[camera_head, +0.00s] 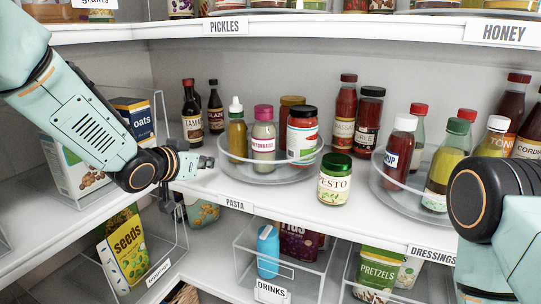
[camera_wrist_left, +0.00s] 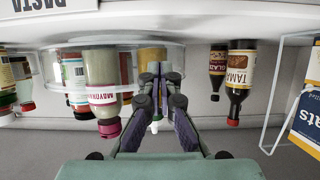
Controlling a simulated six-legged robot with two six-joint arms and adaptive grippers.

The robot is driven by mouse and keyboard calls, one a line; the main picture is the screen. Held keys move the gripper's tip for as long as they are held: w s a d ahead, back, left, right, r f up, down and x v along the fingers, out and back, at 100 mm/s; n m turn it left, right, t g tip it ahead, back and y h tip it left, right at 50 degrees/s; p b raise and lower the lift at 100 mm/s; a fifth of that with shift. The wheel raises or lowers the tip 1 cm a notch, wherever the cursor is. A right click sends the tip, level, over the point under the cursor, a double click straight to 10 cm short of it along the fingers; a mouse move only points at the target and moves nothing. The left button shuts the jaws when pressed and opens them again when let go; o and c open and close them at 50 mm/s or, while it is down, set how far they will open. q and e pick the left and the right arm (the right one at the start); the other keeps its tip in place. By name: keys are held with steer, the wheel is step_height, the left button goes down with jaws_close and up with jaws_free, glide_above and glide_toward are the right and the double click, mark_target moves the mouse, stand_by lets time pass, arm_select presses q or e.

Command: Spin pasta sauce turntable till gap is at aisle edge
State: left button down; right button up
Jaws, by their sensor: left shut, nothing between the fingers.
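The clear round turntable (camera_head: 268,178) stands on the middle shelf above the PASTA label (camera_head: 236,204). It carries a yellow bottle (camera_head: 236,132), a mayonnaise bottle (camera_head: 263,140), a red jar with a white label (camera_head: 302,136) and a brown-lidded jar behind. A bare strip of its base shows at the front. A green-lidded pesto jar (camera_head: 334,180) stands off it, at its right. My left gripper (camera_head: 207,162) is shut and empty at the turntable's left side. In the left wrist view, upside down, its fingertips (camera_wrist_left: 160,70) overlap the turntable's rim (camera_wrist_left: 120,42); contact is unclear. My right gripper is out of view.
Dark sauce bottles (camera_head: 191,112) stand behind my left gripper. An oats box (camera_head: 134,118) sits in a clear bin at the left. A second turntable (camera_head: 385,184) with ketchup and dressings is at the right, near my right arm. The upper shelf (camera_head: 300,28) runs overhead.

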mark_target(234, 166)
arm_select(q)
steer(key=shift+w, duration=0.2)
steer(key=shift+w+d, duration=0.15)
steer(key=shift+d, duration=0.3)
steer(key=shift+w+d, duration=0.1)
steer(key=shift+w, duration=0.1)
steer(key=shift+s+d, duration=0.7)
steer(key=shift+s, duration=0.3)
steer(key=shift+d, duration=0.15)
steer(key=shift+s+d, duration=0.55)
steer(key=shift+d, duration=0.35)
